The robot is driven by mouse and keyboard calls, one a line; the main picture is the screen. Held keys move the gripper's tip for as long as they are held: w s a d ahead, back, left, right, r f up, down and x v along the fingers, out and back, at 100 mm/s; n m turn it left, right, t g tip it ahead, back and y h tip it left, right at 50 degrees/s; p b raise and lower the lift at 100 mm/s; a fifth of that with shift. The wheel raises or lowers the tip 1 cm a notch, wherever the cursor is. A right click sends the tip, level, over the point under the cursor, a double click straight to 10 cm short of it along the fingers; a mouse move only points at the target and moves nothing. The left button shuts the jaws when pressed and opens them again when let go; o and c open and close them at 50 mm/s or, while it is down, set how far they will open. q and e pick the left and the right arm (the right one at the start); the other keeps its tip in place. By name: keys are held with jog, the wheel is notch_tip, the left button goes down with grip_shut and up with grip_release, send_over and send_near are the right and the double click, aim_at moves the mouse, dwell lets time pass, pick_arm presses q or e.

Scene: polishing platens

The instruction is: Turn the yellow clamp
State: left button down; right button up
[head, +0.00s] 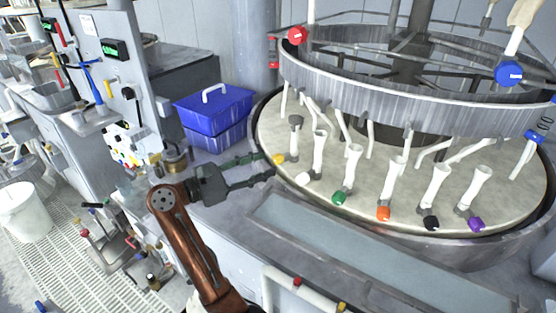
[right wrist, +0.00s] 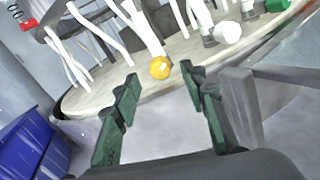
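The yellow clamp (head: 279,159) is a small knob at the near left edge of the round platen (head: 330,205), at the foot of a white tube. It also shows in the right wrist view (right wrist: 160,68), just ahead of and between my fingertips. My right gripper (head: 266,167) reaches in from the left with its green fingers spread apart. It shows open and empty in the right wrist view (right wrist: 159,82), apart from the clamp. My left gripper is not in either view.
White, green, orange, black and purple clamps (head: 383,213) line the platen's front edge beside upright white tubes. A metal ring (head: 350,85) stands above. A blue lidded box (head: 213,110) sits behind my right gripper. A grey trough (head: 370,250) lies in front of the platen.

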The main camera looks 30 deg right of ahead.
aim_at(274, 160)
jog(key=d, duration=0.5)
jog(key=shift+w+d, duration=0.3)
jog(key=shift+d, duration=0.1)
jog(key=shift+c, duration=0.3)
grip_shut()
